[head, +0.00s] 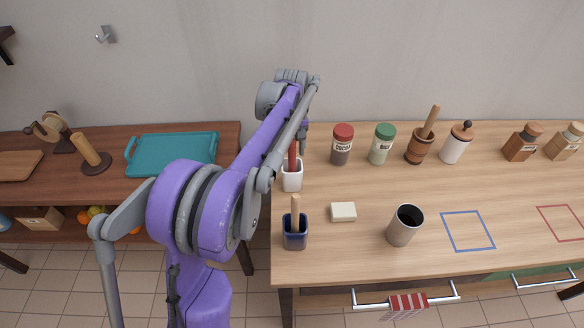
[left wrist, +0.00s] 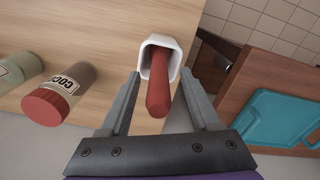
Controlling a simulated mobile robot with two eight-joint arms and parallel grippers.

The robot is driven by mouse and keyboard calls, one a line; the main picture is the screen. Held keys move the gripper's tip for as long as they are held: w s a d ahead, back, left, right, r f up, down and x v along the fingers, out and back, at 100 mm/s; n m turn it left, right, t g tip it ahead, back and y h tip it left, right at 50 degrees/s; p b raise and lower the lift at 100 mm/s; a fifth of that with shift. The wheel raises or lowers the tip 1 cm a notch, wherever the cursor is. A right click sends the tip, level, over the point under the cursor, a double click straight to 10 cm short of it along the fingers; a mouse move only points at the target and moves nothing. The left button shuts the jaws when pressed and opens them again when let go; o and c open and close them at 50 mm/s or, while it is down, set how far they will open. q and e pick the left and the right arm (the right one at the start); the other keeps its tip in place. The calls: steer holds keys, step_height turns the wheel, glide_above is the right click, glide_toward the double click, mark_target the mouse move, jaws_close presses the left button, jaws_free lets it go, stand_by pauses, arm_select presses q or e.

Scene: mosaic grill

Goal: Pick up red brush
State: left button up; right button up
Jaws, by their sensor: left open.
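The red brush (head: 292,158) stands in a white holder (head: 292,180) near the left edge of the right table. In the left wrist view, the red brush handle (left wrist: 158,88) rises from the white holder (left wrist: 150,45) toward the camera. My left gripper (left wrist: 165,82) is open, with one finger on each side of the handle. The fingers appear apart from it. In the head view, my left arm covers part of the holder area, and the gripper is mostly hidden. The brush's lower end is hidden inside the holder. My right gripper is not in view.
A blue holder (head: 295,236) with a wooden-handled tool stands in front, beside a white block (head: 343,212) and a metal cup (head: 404,225). A cocoa jar (head: 341,148) and a green-lidded jar (head: 381,146) stand behind. A teal tray (head: 172,153) lies on the left table.

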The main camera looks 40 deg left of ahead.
mark_target(292, 158)
arm_select(q)
step_height(292, 158, down, 3)
steer(key=shift+w+f, duration=0.1)
steer(key=shift+f, duration=0.1)
jaws_close()
stand_by(0.3)
